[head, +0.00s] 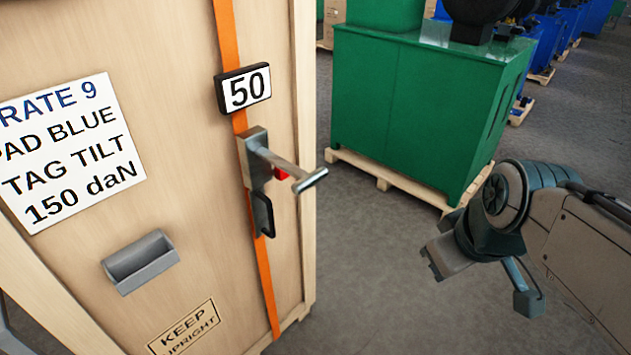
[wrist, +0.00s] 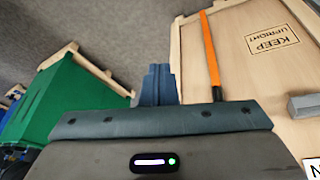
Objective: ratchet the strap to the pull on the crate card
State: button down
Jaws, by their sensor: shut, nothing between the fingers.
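The crate card (head: 66,150) on the wooden crate is cut off at the left edge; it reads "RATE 9", "PAD BLUE", "TAG TILT", "150 daN". An orange strap (head: 228,45) runs down the crate's face and also shows in the wrist view (wrist: 210,50). A black-framed display (head: 243,88) on the strap reads 50. Below it is the grey ratchet (head: 255,160) with a T-shaped handle (head: 290,170) sticking out to the right. My gripper (head: 432,264) is shut and empty, right of the handle and apart from it; its fingers show in the wrist view (wrist: 157,84).
A grey tray (head: 140,262) is fixed on the crate face (head: 190,215), above a "KEEP UPRIGHT" label (head: 184,328). A green machine (head: 420,105) on a pallet stands behind. Grey floor (head: 370,260) is free between crate and gripper.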

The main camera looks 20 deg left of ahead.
jog(key=s+d+f+m+g+b, duration=0.1)
jog(key=d+f+m+b, duration=0.1)
jog(key=f+b, duration=0.5)
jog(key=s+d+f+m+h+b, duration=0.1)
jog(key=s+d+f+m+b, duration=0.1)
jog(key=f+b, duration=0.6)
jog(key=s+d+f+m+g+b, duration=0.1)
jog(key=f+b, duration=0.6)
jog(key=f, duration=1)
jog(key=d+m, duration=0.1)
jog(key=m, duration=0.1)
jog(key=shift+s+d+f+m+g+h+b, duration=0.2)
jog(key=shift+d+f+m+g+h+b, duration=0.1)
jog(key=shift+d+m+h+b, duration=0.1)
